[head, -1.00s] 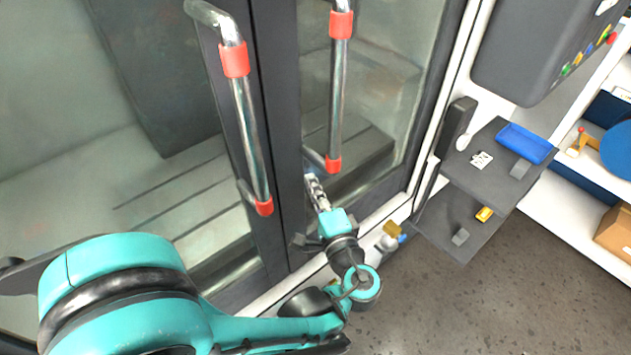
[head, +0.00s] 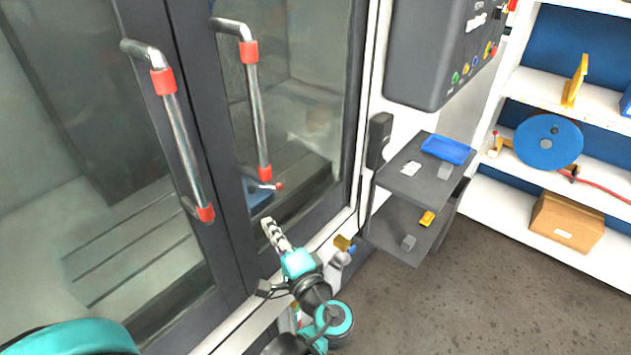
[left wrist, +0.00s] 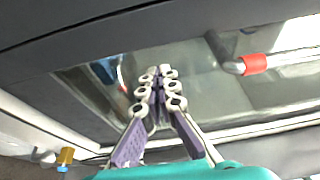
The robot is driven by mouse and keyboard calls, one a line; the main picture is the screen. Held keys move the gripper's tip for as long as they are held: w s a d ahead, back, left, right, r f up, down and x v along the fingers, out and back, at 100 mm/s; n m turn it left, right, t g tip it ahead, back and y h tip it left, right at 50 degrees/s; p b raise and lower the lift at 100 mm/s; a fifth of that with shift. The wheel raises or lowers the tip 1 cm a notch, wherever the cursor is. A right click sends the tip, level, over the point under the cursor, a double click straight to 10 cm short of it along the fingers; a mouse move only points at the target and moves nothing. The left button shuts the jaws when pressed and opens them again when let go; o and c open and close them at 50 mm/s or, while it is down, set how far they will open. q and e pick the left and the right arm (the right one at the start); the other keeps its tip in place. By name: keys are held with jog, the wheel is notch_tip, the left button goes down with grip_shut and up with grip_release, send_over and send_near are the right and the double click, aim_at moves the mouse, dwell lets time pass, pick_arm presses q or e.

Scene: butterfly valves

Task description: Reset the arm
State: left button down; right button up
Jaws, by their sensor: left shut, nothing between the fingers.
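My left gripper (head: 272,234) is shut and empty in the head view, in front of the lower part of the right glass door. It points up and away, below the red lower end of the right door handle (head: 257,115), apart from it. In the left wrist view the closed fingers (left wrist: 158,85) point at the door glass, and a handle end with a red band (left wrist: 255,64) shows at the upper right. The left door handle (head: 181,135) stands further left in the head view. My right gripper is not in view.
Right of the door is a dark two-level shelf (head: 390,222) with a blue tray (head: 447,149). Above it hangs a grey control box (head: 432,50). A white rack with a blue reel (head: 548,142) and a cardboard box (head: 566,222) stands further right. The floor (head: 450,305) is clear.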

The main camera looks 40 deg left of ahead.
pick_arm(q)
jog(key=w+d+f+n+g+h+b, duration=0.1)
jog(key=d+f+h, duration=0.1)
jog(key=f+h, duration=0.3)
jog(key=w+d+f+n+h+b, duration=0.1)
jog(key=d+f+h, duration=0.2)
jog(key=f, duration=0.4)
jog(key=d+f+n+h+b, duration=0.1)
jog(key=d+n+h+b, duration=0.1)
jog(key=d+h, duration=0.6)
jog(key=d, duration=0.6)
jog(key=shift+f+n+t, duration=0.15)
jog(key=shift+n+t, duration=0.25)
jog(key=shift+w+a, duration=0.1)
